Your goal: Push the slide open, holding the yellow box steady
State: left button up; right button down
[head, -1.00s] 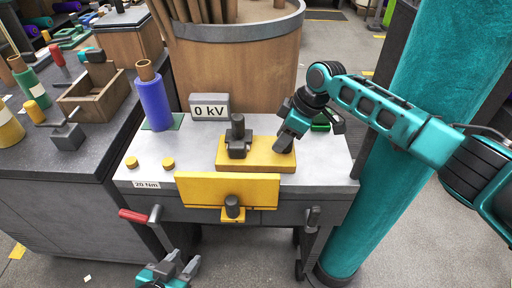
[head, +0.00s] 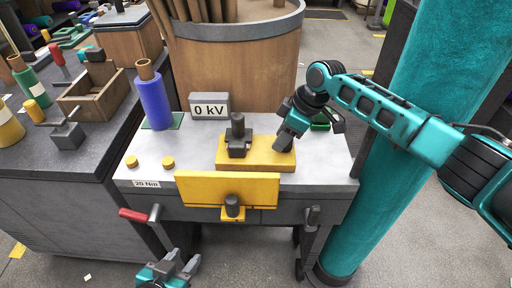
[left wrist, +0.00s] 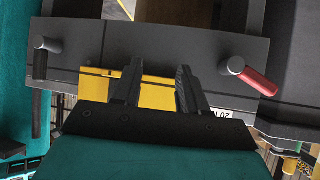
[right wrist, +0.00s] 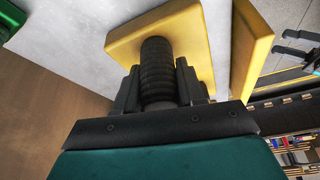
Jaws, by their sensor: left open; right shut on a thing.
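The yellow box (head: 256,164) lies flat on the grey bench top. A dark block with an upright knob (head: 238,140) stands on its left part; I take this for the slide. My right gripper (head: 285,140) is at the box's right end. In the right wrist view its fingers (right wrist: 160,85) are shut on a dark ribbed handle (right wrist: 158,65) over the yellow box (right wrist: 190,40). My left gripper (head: 182,264) is open and empty, low in front of the bench. In the left wrist view its open fingers (left wrist: 158,75) face the bench front.
A yellow panel (head: 228,188) with a dark knob (head: 233,205) stands at the bench's front edge. A red-handled crank (head: 133,215) juts out near my left gripper. A blue roll (head: 154,102) and a "0 kV" sign (head: 210,106) stand behind. The bench top's left part has free room.

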pick_arm(q)
jog(key=shift+c, duration=0.5)
jog(key=shift+w+d+r, duration=0.15)
jog(key=shift+w, duration=0.1)
jog(key=shift+c, duration=0.9)
jog(key=w+d+r+n+h, duration=0.1)
jog(key=w+d+r+n, duration=0.1)
jog(key=w+d+r, duration=0.1)
jog(key=w+d+r+n+g+h, duration=0.1)
jog(key=w+d+r+n+h, duration=0.1)
jog(key=w+d+r+n, duration=0.1)
jog(key=shift+w+r, duration=0.2)
jog(key=shift+r, duration=0.05)
grip_shut()
notch_tip(320, 180, up, 20)
jog(key=f+m+g+y, duration=0.1)
jog(key=m+g, duration=0.1)
jog(key=g, duration=0.4)
send_over(249, 136)
jog(key=shift+y, duration=0.3)
jog(key=shift+f, duration=4.25)
jog(key=shift+w, duration=0.1)
